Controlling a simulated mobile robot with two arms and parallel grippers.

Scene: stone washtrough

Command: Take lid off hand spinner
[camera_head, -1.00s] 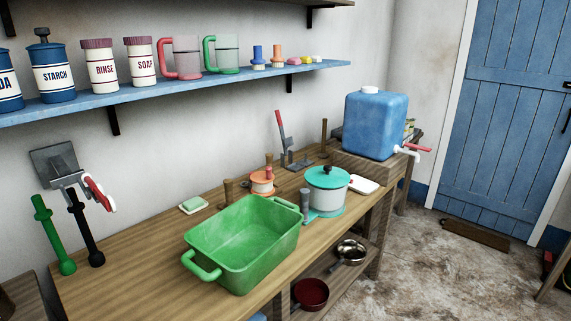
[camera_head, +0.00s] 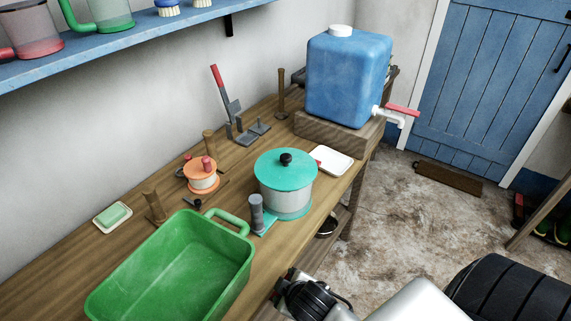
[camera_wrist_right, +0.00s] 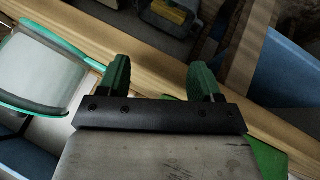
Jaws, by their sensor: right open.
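The hand spinner (camera_head: 286,196) stands upright on the wooden bench, with a pale bowl and a grey crank handle (camera_head: 257,213) at its near left. Its teal lid (camera_head: 268,172) with a black knob (camera_head: 286,159) sits on top. In the right wrist view a pale body with teal edges, likely the spinner (camera_wrist_right: 42,66), shows at the left. My right gripper (camera_wrist_right: 160,76) is open, its two green fingers apart with nothing between them, beside the bench edge. My right arm comes in at the bottom of the head view; its fingertips cannot be made out there. My left gripper is not in view.
A green tub (camera_head: 178,265) stands left of the spinner. An orange-and-white reel (camera_head: 201,176) and a soap dish (camera_head: 113,217) are behind it. A white dish (camera_head: 331,161) lies to the spinner's right, before a blue water tank (camera_head: 347,78) on a wooden block.

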